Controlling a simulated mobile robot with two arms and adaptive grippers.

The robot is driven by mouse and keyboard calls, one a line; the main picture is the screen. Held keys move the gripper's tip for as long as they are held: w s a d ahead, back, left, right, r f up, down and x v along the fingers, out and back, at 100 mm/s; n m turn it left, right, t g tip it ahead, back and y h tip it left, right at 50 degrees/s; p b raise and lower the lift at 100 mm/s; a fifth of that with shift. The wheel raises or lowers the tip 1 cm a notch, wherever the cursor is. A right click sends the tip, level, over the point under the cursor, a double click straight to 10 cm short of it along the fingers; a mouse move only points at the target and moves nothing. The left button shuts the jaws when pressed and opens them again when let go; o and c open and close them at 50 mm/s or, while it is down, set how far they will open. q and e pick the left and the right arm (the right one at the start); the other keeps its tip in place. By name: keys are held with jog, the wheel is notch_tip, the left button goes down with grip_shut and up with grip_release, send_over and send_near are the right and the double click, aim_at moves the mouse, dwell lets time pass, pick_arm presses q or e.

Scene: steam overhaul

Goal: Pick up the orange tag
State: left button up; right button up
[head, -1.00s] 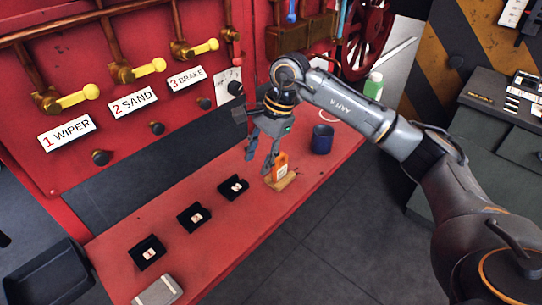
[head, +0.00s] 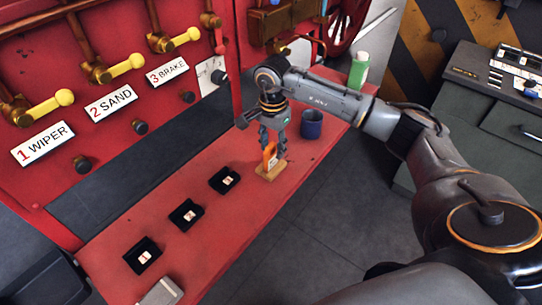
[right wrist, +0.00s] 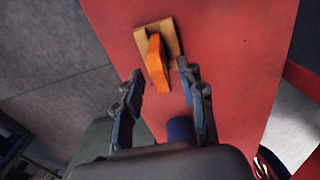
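The orange tag (head: 269,158) stands upright on a small wooden base (head: 272,171) on the red bench, toward its far end. In the right wrist view the tag (right wrist: 158,65) rises from its wooden base (right wrist: 174,36). My right gripper (head: 272,141) is at the top of the tag, its fingers pointing down and partly covering it. In the right wrist view the gripper (right wrist: 159,69) is open, with one fingertip on each side of the tag and gaps between. My left gripper is not in view.
A dark blue cup (head: 311,124) stands close behind the gripper. A green bottle (head: 358,69) stands farther back. Black boxes (head: 223,180) (head: 186,214) (head: 142,256) line the red bench (head: 215,245). The red panel with yellow levers rises at left.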

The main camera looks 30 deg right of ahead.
aim_at(271, 153)
jog(key=f, duration=0.2)
jog(key=f+p, duration=0.1)
jog(key=shift+a+f, duration=0.2)
jog(key=shift+f, duration=0.35)
grip_shut()
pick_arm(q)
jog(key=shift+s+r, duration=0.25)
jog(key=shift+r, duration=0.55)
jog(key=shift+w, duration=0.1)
pick_arm(e)
jog(key=shift+r, duration=0.1)
jog(key=shift+w+r+b, duration=0.1)
jog(key=shift+r+b, duration=0.45)
jog(key=shift+r, duration=0.05)
pick_arm(q)
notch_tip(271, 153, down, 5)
jog(key=b, duration=0.4)
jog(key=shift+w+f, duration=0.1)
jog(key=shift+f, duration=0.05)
pick_arm(e)
jog(key=s+a+r, duration=0.7)
jog(key=s+r, duration=0.4)
jog(key=s, duration=0.1)
jog(key=shift+s+r, duration=0.15)
jog(key=shift+r, duration=0.15)
